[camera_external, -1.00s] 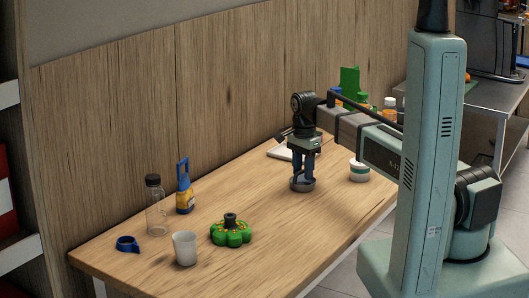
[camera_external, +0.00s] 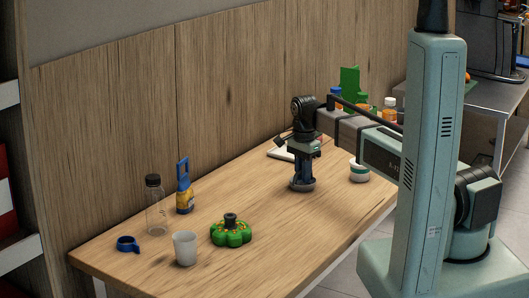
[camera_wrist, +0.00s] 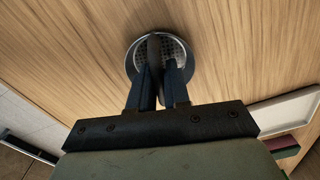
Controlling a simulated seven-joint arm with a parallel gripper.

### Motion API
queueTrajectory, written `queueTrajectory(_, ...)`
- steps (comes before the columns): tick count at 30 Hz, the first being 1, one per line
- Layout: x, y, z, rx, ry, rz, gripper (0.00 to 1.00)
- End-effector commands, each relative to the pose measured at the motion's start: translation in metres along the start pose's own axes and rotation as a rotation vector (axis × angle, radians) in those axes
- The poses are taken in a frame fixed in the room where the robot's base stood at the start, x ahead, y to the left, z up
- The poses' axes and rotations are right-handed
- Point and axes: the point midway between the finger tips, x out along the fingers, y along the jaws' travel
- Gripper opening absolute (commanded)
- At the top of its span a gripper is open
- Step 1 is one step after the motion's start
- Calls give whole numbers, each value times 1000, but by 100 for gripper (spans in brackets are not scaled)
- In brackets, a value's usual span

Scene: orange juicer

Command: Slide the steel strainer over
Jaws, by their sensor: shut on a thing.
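The steel strainer is a round, perforated metal dish at the far end of my gripper in the wrist view; its rim (camera_wrist: 190,63) shows around the fingertips. In the external view the strainer (camera_external: 302,187) is low at the tabletop under my gripper, mostly hidden by the fingers. My gripper (camera_external: 303,181) points down. It also shows in the wrist view (camera_wrist: 160,67), where its two dark fingers are shut on a dark upright part at the strainer, seemingly its handle. Whether the strainer touches the table is hard to tell.
A white jar (camera_external: 359,172) stands to the right of my gripper. Bare wood lies between.

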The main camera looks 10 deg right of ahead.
Motion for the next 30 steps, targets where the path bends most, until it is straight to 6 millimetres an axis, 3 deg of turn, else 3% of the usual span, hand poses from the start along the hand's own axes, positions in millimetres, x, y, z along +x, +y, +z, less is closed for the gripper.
queueTrajectory(11,0,2,7,0,0,0,0)
queueTrajectory(30,0,18,65,-2,0,0,0)
